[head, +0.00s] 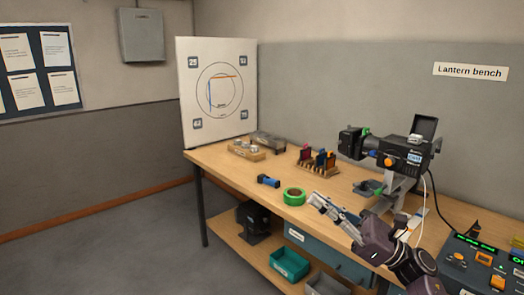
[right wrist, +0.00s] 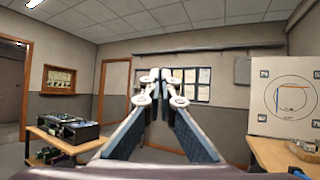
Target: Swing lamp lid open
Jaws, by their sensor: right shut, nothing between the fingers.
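The lamp (head: 400,152) is a dark lantern on a stand at the right of the bench in the head view. A grey square panel, which looks like its lid (head: 424,126), stands raised at the top of the housing. My right gripper (head: 316,201) is over the bench's front edge, left of and below the lamp and apart from it. Its fingers come together in the right wrist view (right wrist: 160,78), with nothing between them. The lamp is not in the right wrist view. My left gripper is not in view.
On the bench (head: 235,171) are a green tape roll (head: 294,196), a blue torch (head: 268,181) and a rack of coloured pieces (head: 318,161). A control desk (head: 480,262) stands at the lower right. A white target board (head: 217,92) stands at the far end. A cable hangs beside the lamp.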

